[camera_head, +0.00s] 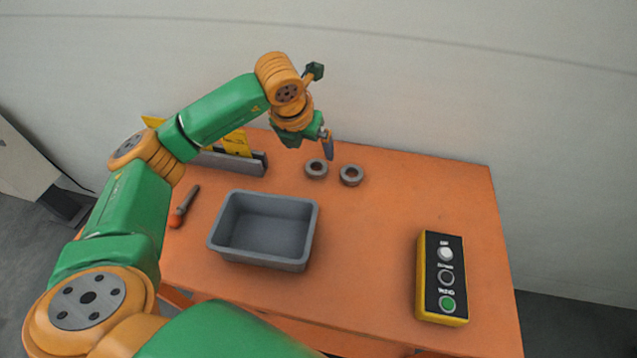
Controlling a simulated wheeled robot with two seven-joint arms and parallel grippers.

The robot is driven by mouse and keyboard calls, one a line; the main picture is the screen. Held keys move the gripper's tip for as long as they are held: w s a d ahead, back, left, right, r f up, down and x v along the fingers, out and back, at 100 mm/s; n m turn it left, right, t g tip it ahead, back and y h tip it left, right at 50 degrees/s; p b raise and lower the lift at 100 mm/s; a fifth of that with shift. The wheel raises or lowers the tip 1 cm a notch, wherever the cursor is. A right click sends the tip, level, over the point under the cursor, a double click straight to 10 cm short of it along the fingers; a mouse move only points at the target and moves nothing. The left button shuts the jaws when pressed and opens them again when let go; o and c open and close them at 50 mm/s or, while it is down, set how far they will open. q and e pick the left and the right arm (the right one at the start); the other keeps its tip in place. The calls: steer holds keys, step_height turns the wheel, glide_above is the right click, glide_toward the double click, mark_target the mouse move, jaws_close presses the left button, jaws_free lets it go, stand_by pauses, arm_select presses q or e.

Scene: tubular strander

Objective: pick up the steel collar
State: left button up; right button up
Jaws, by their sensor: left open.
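Two grey steel collars lie flat near the back of the orange table: one on the left (316,169) and one on the right (352,175). They are a short gap apart and look alike. My left gripper (328,153) points down just above and behind the left collar, slightly to its right. Its jaws are open and empty. My right gripper is not in view.
A grey open bin (262,260) stands empty in front of the collars. A control box (422,290) with several buttons is at the right. A screwdriver-like tool (185,206) lies left of the bin. A grey holder (232,162) with yellow cards is behind it. The table's right back is clear.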

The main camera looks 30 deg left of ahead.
mark_target(317, 170)
arm_select(q)
steer(key=f, duration=0.2)
steer(key=shift+w+f+b, duration=0.2)
steer(key=shift+f+b, duration=0.1)
steer(key=shift+b, duration=0.1)
steer(key=shift+w+f+p, duration=0.3)
steer(key=shift+f+p, duration=0.2)
steer(key=p+x, duration=0.1)
steer(key=x, duration=0.4)
steer(key=shift+f, duration=0.3)
steer(key=shift+r, duration=0.1)
jaws_close()
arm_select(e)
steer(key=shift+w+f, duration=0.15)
